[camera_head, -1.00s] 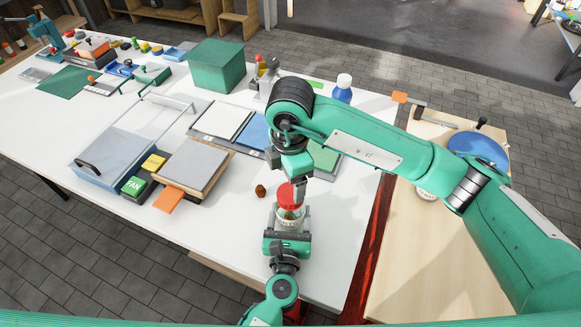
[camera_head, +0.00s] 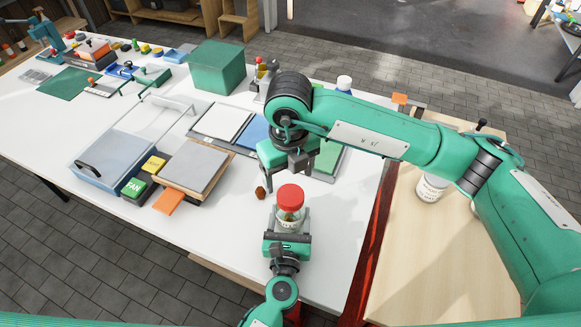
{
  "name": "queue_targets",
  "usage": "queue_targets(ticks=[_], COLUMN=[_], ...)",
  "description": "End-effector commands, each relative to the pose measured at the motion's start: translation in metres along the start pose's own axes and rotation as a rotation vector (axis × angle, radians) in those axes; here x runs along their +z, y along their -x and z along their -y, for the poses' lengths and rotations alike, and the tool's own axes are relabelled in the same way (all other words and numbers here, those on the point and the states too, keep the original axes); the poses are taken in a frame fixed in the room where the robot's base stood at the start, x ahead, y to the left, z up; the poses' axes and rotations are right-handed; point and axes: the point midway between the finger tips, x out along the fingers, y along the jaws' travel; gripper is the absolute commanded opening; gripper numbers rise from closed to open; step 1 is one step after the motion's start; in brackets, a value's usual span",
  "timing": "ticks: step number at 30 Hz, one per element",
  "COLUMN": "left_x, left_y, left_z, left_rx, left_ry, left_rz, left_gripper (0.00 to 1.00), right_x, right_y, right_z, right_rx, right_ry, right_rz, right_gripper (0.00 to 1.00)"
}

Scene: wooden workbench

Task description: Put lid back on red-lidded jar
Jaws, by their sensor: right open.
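The jar (camera_head: 288,222) is clear with a pale label and stands upright near the front of the white table. Its red lid (camera_head: 290,196) sits on top of the jar's mouth and looks about level; I cannot tell how tightly it is seated. My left gripper (camera_head: 290,230) comes in from the front edge and is shut on the jar's lower body, one finger at each side. My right gripper (camera_head: 287,172) is open and empty, behind and above the lid, apart from it.
A small brown object (camera_head: 260,192) lies left of the jar. A white-labelled container (camera_head: 431,188) stands on the wooden bench (camera_head: 415,255) at right. Table right of the jar is clear.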

Motion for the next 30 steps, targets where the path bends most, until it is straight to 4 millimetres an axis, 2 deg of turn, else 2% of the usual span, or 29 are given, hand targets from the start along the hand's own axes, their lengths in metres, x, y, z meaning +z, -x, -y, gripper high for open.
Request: queue_targets(ticks=[30], left_x=[0.000], left_y=[0.000], left_z=[0.000], left_rx=[0.000], left_ry=[-0.001], left_rz=[-0.001], left_gripper=[0.01], right_x=[-0.001], right_y=[0.012], right_z=[0.002], right_rx=[0.003], right_ry=[1.684], right_rz=[-0.004], right_gripper=[0.74])
